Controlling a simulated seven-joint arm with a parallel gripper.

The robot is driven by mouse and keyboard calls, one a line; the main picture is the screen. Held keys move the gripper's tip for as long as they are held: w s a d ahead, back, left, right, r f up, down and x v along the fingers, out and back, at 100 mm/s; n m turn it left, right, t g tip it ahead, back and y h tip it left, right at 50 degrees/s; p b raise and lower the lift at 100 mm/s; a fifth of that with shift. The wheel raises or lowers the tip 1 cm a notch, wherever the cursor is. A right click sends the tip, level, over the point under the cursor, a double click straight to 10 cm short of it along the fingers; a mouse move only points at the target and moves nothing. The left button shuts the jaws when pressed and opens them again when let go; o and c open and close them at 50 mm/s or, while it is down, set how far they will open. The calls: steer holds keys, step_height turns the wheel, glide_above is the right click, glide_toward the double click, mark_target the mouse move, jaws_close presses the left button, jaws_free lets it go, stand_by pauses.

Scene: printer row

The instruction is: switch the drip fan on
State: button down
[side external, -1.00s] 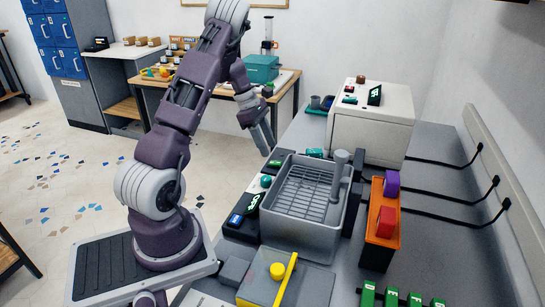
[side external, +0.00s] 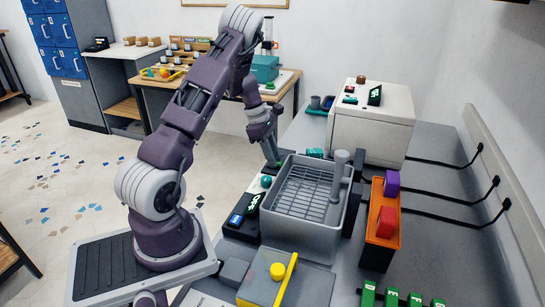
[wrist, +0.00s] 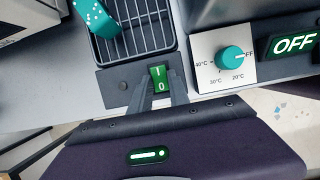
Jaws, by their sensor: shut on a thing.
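A small green rocker switch (wrist: 160,76) marked I and 0 sits on a dark plate (wrist: 115,84) in the wrist view. My gripper (wrist: 160,92) has one finger on each side of the switch and is shut on it. In the side external view my gripper (side external: 274,160) points down at the counter's near edge, behind the grey basin, and mostly hides the switch. The fingers cover part of the plate. Which way the rocker is tipped is hard to tell.
A teal temperature knob (wrist: 231,58) and a display reading OFF (wrist: 294,43) lie close beside the switch. A wire rack (wrist: 130,40) with a teal dotted piece (wrist: 96,18) adjoins the plate. The grey basin (side external: 268,230) and white printer-like box (side external: 372,130) stand nearby.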

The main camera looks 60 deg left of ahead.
steer(key=shift+w+d+r+g+y, duration=0.1)
steer(key=shift+w+d+g+y, duration=0.1)
steer(key=shift+g+y, duration=0.4)
steer(key=shift+w+d+g+y, duration=0.15)
steer(key=shift+g+y, duration=0.45)
steer(key=c, duration=1.2)
jaws_free()
steer(key=shift+c, duration=0.2)
